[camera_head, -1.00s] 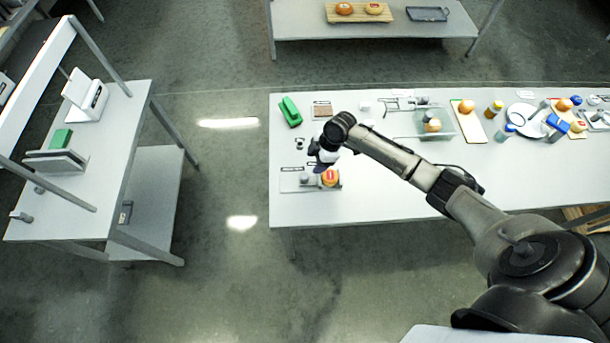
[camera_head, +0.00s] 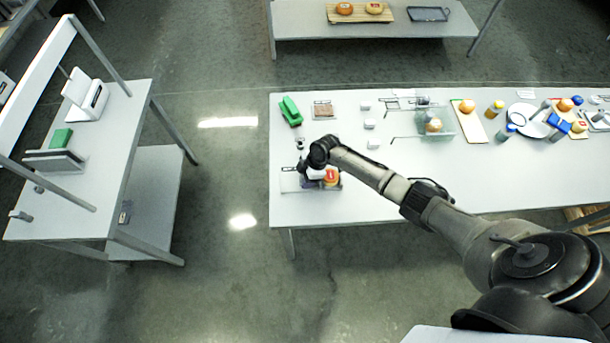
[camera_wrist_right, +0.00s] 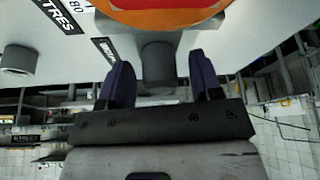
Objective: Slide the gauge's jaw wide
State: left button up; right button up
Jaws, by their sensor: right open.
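The gauge (camera_head: 289,182) is a pale grey board at the left end of the white table, with dark printed labels. An orange cheese wheel with a red label (camera_head: 331,176) sits at its right part; its rim also shows at the top of the right wrist view (camera_wrist_right: 165,14). My right gripper (camera_head: 307,182) is low over the gauge, left of the wheel. In the right wrist view its two dark fingers (camera_wrist_right: 160,72) are apart, with a grey post, apparently the jaw (camera_wrist_right: 158,55), between them. Contact cannot be told. My left gripper is not in view.
A green object (camera_head: 290,111) and a brown block (camera_head: 323,110) lie behind the gauge. Small white blocks (camera_head: 369,124), a clear box (camera_head: 437,125) and other cheeses stand farther right. The table's front left corner is bare. A grey cylinder (camera_wrist_right: 18,60) shows in the wrist view.

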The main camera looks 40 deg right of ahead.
jog(key=c, duration=0.4)
grip_shut()
